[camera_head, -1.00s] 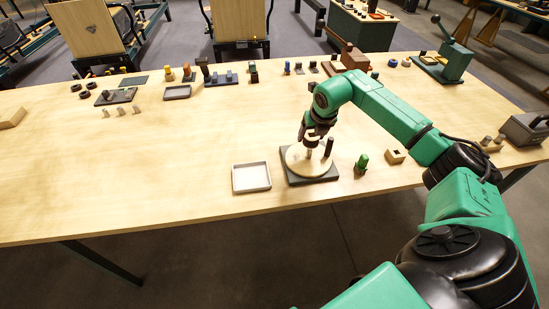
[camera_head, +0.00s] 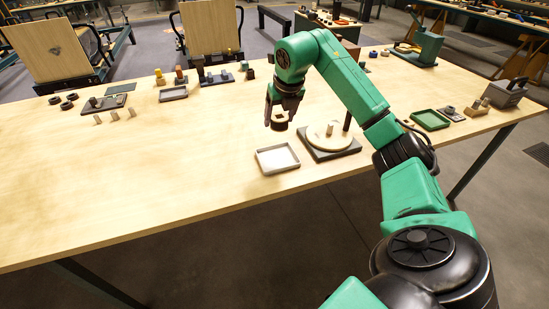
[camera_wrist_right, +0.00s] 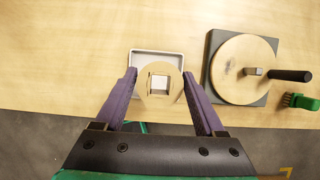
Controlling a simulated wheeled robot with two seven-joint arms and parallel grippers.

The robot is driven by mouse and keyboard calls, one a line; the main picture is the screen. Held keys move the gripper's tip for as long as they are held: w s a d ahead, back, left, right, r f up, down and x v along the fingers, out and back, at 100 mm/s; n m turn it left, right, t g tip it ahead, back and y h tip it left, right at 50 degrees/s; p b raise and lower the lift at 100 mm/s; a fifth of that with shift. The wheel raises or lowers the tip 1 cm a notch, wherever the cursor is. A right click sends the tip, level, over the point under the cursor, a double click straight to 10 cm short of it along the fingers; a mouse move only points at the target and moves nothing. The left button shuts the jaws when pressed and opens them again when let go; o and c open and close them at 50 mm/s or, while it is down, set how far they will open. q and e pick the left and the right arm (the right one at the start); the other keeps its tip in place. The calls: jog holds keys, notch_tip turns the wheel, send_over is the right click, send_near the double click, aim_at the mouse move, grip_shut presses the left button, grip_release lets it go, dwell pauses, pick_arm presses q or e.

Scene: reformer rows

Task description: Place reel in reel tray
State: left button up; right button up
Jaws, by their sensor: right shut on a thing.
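My right gripper (camera_head: 279,120) is shut on the reel, a round tan piece with a square hole. The reel (camera_wrist_right: 159,98) shows clearly between the two purple fingers in the right wrist view. A shallow tray (camera_head: 277,159) with a pale inside lies on the table near its front edge. In the right wrist view this tray (camera_wrist_right: 136,58) is partly hidden behind the reel, and I see its pale floor through the hole. The gripper holds the reel above the table, apart from the tray. My left gripper is not in view.
A round wooden disc on a dark square base (camera_head: 332,152) stands just right of the tray, with a peg and a dark upright handle. A green brush (camera_wrist_right: 299,101) lies beside it. A green tray (camera_head: 430,120) is farther right.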

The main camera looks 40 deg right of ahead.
aim_at(276, 156)
jog(key=f, duration=1.2)
jog(key=shift+w+a+f, duration=0.1)
jog(key=shift+a, duration=0.15)
jog(key=o, duration=1.3)
jog(key=shift+f, duration=0.1)
jog(key=shift+r, duration=0.35)
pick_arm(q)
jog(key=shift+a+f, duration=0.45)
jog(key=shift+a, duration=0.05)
pick_arm(e)
jog(key=v, duration=1.1)
jog(key=shift+s+a+r, duration=0.15)
jog(key=shift+s+r, duration=0.1)
jog(key=shift+r, duration=0.05)
